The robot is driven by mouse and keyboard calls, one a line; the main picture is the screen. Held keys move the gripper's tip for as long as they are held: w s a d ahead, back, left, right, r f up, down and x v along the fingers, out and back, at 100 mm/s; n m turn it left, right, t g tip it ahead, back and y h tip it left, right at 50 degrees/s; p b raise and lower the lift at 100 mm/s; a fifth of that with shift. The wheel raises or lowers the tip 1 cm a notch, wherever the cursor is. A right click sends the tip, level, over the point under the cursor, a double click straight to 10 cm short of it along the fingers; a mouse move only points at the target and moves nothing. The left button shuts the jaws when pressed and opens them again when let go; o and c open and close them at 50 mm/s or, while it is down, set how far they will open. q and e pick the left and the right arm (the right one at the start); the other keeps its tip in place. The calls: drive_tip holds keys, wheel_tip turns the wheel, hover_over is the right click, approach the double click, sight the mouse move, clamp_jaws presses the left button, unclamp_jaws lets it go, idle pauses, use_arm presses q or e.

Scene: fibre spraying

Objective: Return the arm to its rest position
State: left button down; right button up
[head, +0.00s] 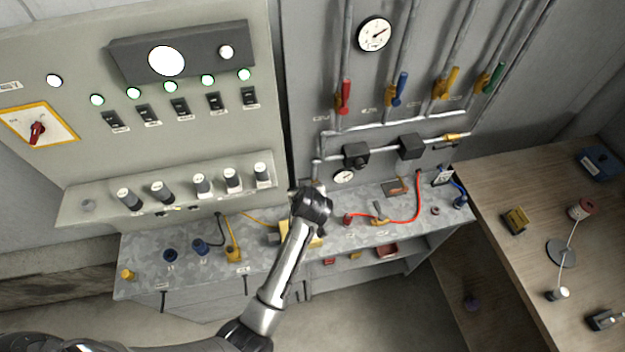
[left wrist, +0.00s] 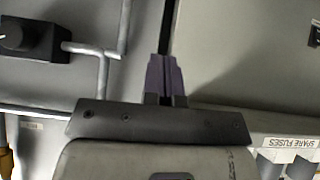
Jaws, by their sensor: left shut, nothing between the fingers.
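My left arm comes in from the bottom left of the head view and reaches up over the metal bench (head: 140,270). Its dark wrist is above the back of the bench, near the gap between the two wall panels, and hides most of the hand. In the left wrist view my left gripper (left wrist: 166,75) has its purple fingers together, with nothing between them. The fingers point toward the seam between the panels; I cannot tell how far they are from the wall. My right gripper is in neither view.
A switch panel (head: 190,40) with knobs stands left. Pipes carry coloured valve handles, one of them red (head: 343,97), at right. A red hose (head: 417,200) and a yellow tool (head: 234,253) lie on the bench. A wooden table (head: 500,260) with several items stands right. Floor is clear in front.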

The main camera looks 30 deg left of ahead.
use_arm(q)
drive_tip(key=shift+s+d+r, duration=0.1)
drive_tip(key=shift+d+r, duration=0.05)
drive_tip(key=s+d+r+m+t+h+p, duration=0.1)
drive_tip(key=s+d+r+m+h, duration=0.15)
drive_tip(key=r+m, duration=0.2)
drive_tip(key=s+d+r+m+t+h, duration=0.1)
drive_tip(key=s+d+r+m+h, duration=0.1)
drive_tip(key=s+r+m+h, duration=0.3)
drive_tip(key=s+f+g+p, duration=0.2)
drive_tip(key=s+f, duration=0.1)
drive_tip(key=s, duration=1)
drive_tip(key=s+f+m+g+y+p, duration=0.1)
drive_tip(key=s+f+g+p, duration=0.1)
drive_tip(key=s, duration=1)
drive_tip(key=shift+s+d+f+g+p, duration=0.15)
drive_tip(key=shift+s+f+g+p, duration=0.3)
drive_tip(key=shift+f, duration=0.35)
drive_tip(key=shift+w+m, duration=0.1)
drive_tip(key=shift+m, duration=0.15)
